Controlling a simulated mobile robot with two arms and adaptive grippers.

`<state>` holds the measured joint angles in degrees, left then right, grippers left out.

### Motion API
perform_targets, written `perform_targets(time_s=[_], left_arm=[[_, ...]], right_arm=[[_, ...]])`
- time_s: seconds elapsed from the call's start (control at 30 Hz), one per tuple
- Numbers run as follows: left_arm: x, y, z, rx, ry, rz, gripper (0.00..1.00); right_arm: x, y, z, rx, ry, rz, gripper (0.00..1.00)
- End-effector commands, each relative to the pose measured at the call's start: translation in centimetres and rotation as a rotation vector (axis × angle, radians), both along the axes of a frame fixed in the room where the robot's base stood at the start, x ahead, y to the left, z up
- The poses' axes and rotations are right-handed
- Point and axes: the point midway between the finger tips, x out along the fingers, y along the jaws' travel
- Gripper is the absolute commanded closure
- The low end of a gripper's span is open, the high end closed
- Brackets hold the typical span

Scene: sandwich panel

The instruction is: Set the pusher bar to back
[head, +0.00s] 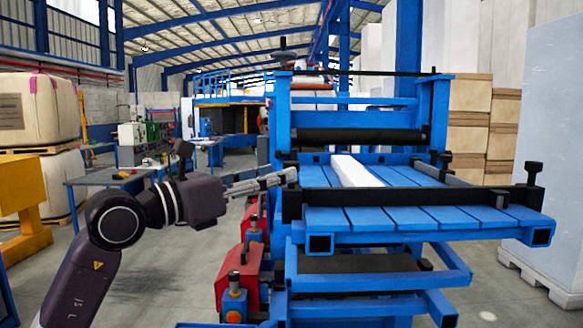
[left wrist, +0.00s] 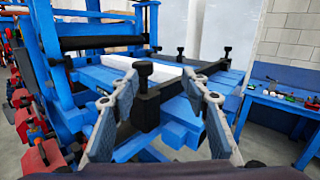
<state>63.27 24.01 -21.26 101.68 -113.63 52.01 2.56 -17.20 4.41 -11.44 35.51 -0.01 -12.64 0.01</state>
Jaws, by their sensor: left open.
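The pusher bar (head: 400,197) is a long black bar lying across the near end of the blue slatted table. A black knob (head: 533,168) stands up at its right end. In the left wrist view the bar's near end (left wrist: 146,108) and a black knob (left wrist: 143,69) on it show between my fingers. My left gripper (head: 291,174) is open, with its fingertips at the bar's left end, around or just short of the knob. The fingers also show spread apart in the left wrist view (left wrist: 162,84). Whether they touch the knob is unclear. My right gripper is out of view.
A white strip (head: 356,171) lies on the blue slats behind the bar. A black roller (head: 350,135) spans the blue frame behind it. Red and blue units (head: 236,290) stand below my left gripper. A blue workbench (left wrist: 280,108) stands at the right of the left wrist view.

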Motion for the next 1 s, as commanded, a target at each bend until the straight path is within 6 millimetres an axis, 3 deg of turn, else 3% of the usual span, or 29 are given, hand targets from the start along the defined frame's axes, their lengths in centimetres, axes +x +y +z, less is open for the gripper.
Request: perform_targets(time_s=[0.2, 0.63, 1.0], left_arm=[[1.8, 1.5, 0.4, 0.108, -0.001, 0.086, 0.58], [6.0, -2.9, 0.5, 0.106, 0.001, 0.084, 0.58], [7.0, -3.8, 0.2, 0.107, -0.001, 0.085, 0.58]], right_arm=[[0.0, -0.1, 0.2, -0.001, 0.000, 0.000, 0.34], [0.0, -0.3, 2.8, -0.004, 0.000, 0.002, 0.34], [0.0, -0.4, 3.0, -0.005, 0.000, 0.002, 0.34]])
